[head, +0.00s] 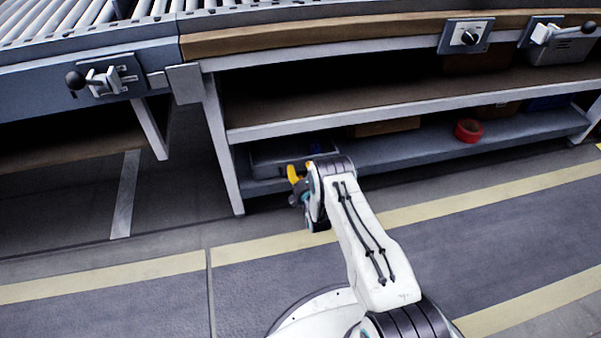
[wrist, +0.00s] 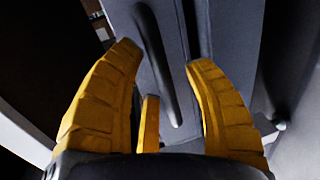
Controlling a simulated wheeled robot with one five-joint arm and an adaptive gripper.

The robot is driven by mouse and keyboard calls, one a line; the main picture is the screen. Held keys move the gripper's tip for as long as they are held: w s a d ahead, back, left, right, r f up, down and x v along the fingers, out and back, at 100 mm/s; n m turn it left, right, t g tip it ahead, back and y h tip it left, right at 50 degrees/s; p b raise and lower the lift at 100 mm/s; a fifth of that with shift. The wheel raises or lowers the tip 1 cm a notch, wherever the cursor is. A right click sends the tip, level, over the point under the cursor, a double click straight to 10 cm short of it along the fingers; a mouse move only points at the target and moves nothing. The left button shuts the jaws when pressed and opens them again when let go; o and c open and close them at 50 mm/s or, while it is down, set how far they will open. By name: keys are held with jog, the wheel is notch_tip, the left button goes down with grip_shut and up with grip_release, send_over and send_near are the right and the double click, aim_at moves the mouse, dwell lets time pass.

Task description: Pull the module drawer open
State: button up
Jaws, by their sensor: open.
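The module drawer (head: 262,158) is a grey unit on the lower shelf under the bench, left of centre in the head view. My gripper (head: 299,170) with its yellow fingers is in front of it and hides part of it. In the wrist view the grey drawer front (wrist: 180,22) has a long dark bar handle (wrist: 156,60). My gripper (wrist: 163,58) is open, with yellow fingers on both sides of the handle and a shorter finger between them. I cannot tell whether any finger touches the handle.
The shelf edge (head: 400,119) runs above the drawer, and a table leg (head: 222,150) stands to its left. A red tape roll (head: 468,131) lies on the lower shelf to the right. The floor with yellow stripes (head: 440,208) is clear in front of the bench.

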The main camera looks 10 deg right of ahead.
jog(key=shift+c, duration=0.4)
grip_shut()
